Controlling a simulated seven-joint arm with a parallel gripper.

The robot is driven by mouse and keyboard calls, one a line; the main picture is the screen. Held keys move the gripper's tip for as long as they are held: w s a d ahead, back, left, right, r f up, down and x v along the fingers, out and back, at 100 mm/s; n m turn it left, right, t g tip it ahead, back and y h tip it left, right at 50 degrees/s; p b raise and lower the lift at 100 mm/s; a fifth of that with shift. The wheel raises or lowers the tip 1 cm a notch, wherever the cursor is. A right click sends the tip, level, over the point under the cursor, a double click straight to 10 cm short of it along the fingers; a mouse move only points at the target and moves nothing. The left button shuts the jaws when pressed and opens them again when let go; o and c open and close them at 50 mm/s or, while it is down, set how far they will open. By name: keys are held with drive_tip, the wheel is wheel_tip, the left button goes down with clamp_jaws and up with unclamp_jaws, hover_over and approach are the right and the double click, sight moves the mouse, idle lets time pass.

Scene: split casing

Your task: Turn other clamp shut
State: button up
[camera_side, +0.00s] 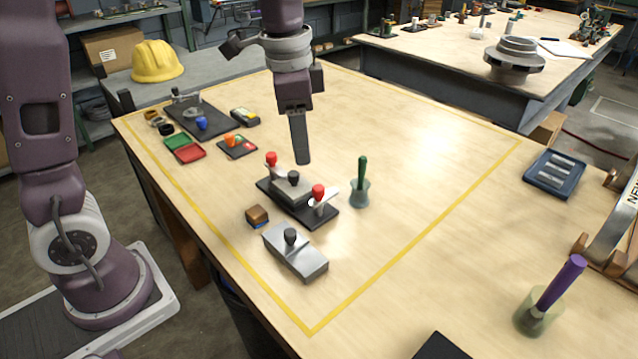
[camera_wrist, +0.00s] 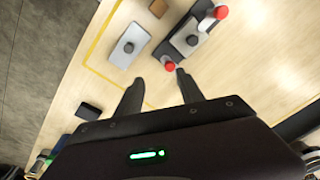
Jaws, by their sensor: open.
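A black fixture (camera_side: 326,219) on the table holds a grey casing part (camera_side: 291,190) with a black knob. A red-knobbed clamp stands at each end, a back-left clamp (camera_side: 272,159) and a front-right clamp (camera_side: 318,191). In the wrist view, one red knob (camera_wrist: 170,66) is near my fingertips, and the other (camera_wrist: 221,12) is farther up with a pale lever beside it. I cannot tell whether either clamp is turned over the casing. My gripper (camera_side: 302,161) hangs above and behind the fixture, pointing down. In the wrist view its fingers (camera_wrist: 158,76) are apart and empty.
A second silver casing piece (camera_side: 297,257) with a black knob lies in front of the fixture. A small brown block (camera_side: 257,215) sits left of it. A green-handled tool (camera_side: 361,185) stands right of the fixture. Coloured trays (camera_side: 186,148) lie at back left.

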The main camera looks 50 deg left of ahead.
drive_tip(key=m+g, duration=0.1)
drive_tip(key=m, duration=0.1)
hover_over(319, 187)
wheel_tip(319, 187, down, 6)
drive_tip(key=shift+r, duration=0.25)
wheel_tip(319, 187, down, 6)
drive_tip(key=shift+s+f, duration=0.1)
drive_tip(key=shift+f, duration=0.15)
clamp_jaws()
